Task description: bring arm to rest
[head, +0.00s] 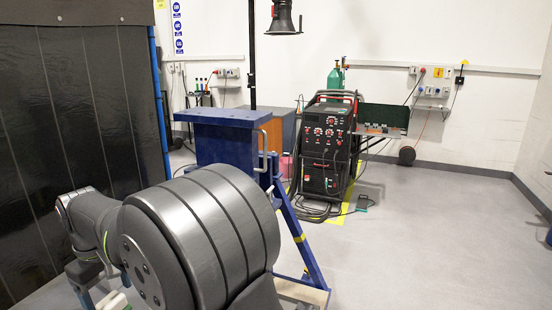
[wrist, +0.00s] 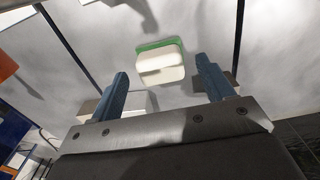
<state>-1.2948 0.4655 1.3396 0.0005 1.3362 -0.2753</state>
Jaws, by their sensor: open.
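My gripper (wrist: 162,66) shows in the wrist view with its two blue fingers spread apart and nothing between them. A white block-like thing with a green edge (wrist: 160,62) shows beyond the fingertips, apart from them; I cannot tell what it is. In the head view, jointed grey and black arm parts show at the lower left, in front of the dark curtain.
A large dark ribbed drum (head: 205,235) fills the head view's foreground; I cannot tell what it belongs to. Behind it stand a blue table (head: 222,117) and a black welding machine (head: 325,150). A dark curtain (head: 95,100) hangs at left. Floor (head: 440,240) at right is clear.

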